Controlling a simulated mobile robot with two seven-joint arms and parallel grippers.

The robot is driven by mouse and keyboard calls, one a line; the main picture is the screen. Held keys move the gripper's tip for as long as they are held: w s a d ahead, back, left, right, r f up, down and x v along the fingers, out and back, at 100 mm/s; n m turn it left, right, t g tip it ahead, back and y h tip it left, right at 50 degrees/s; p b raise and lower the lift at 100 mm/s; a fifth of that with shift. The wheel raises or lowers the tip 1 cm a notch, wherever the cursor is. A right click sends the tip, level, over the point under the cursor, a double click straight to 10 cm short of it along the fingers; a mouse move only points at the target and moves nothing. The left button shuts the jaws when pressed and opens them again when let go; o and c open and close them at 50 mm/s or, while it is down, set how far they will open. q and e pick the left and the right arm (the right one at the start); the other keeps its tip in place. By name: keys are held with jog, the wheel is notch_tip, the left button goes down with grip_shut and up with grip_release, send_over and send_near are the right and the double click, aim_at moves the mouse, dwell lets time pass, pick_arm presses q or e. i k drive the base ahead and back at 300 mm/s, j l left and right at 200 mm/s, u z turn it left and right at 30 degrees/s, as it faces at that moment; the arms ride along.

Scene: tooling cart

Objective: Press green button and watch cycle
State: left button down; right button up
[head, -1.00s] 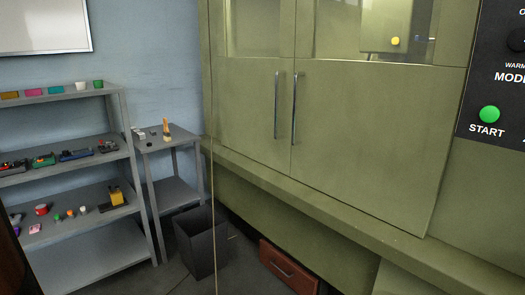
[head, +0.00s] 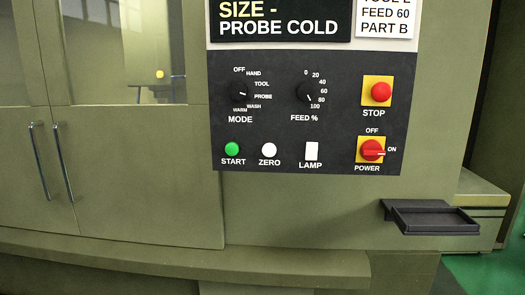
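The green START button (head: 232,149) sits at the lower left of the dark control panel (head: 285,125) in the head view. A white ZERO button (head: 269,150) and a white LAMP switch (head: 311,151) are to its right. The MODE knob (head: 243,93) and FEED % knob (head: 307,93) are above. A red STOP button (head: 381,92) and a red POWER switch (head: 371,150) are on yellow plates at the right. A display (head: 281,20) above reads "SIZE - PROBE COLD", its top cut off. Neither of my grippers is in view.
The olive machine's double doors (head: 120,185) with two vertical handles stand shut at the left. A yellow round thing (head: 160,74) shows through the window. A small black tray (head: 434,218) juts out at lower right. Green floor (head: 490,270) shows beyond it.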

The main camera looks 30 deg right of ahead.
aim_at(232, 149)
jog(key=z, duration=0.85)
